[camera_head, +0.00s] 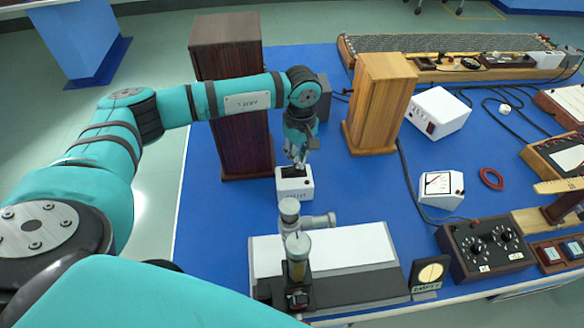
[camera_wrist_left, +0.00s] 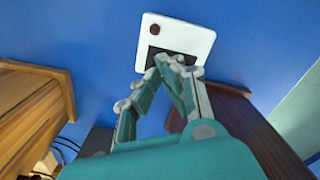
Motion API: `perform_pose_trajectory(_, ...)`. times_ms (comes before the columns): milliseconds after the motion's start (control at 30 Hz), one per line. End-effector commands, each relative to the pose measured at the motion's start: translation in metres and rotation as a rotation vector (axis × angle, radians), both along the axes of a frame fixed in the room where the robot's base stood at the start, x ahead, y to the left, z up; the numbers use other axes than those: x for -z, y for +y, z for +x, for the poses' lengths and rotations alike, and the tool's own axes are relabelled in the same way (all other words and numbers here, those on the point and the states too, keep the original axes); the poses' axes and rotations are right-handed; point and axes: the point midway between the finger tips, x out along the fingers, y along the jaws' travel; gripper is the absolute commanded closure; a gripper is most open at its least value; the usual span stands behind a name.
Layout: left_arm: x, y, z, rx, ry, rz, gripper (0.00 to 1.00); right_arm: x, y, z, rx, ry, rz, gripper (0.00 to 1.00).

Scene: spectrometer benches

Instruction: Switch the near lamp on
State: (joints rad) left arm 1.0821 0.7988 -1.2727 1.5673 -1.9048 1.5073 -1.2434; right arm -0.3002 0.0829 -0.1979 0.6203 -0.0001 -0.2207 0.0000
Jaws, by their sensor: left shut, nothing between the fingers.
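A small white box (camera_head: 294,186) with a dark patch on top and lettering on its front stands on the blue bench top. In the left wrist view the white box (camera_wrist_left: 178,35) shows a dark red round spot and a dark patch. My left gripper (camera_head: 297,164) is shut and empty, pointing down at the dark patch. Its fingertips (camera_wrist_left: 172,62) overlap the patch's edge; I cannot tell whether they touch it. No part is clearly marked as the near lamp, and no lit lamp can be made out. My right gripper is not in view.
A dark red wooden housing (camera_head: 231,90) stands close behind and left of the white box. A lighter wooden housing (camera_head: 379,103) stands to the right. A microscope-like instrument (camera_head: 297,252) on a pale bed is in front. Blue bench is clear to the box's right.

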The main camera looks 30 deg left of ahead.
Motion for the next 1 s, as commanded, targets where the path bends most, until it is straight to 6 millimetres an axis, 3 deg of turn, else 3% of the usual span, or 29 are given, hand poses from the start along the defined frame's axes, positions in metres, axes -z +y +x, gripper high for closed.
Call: perform_pose_trajectory(1000, 0.0067, 0.0000, 0.0000, 0.000, 0.000, 0.000, 1.00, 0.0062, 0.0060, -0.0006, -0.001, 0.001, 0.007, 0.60)
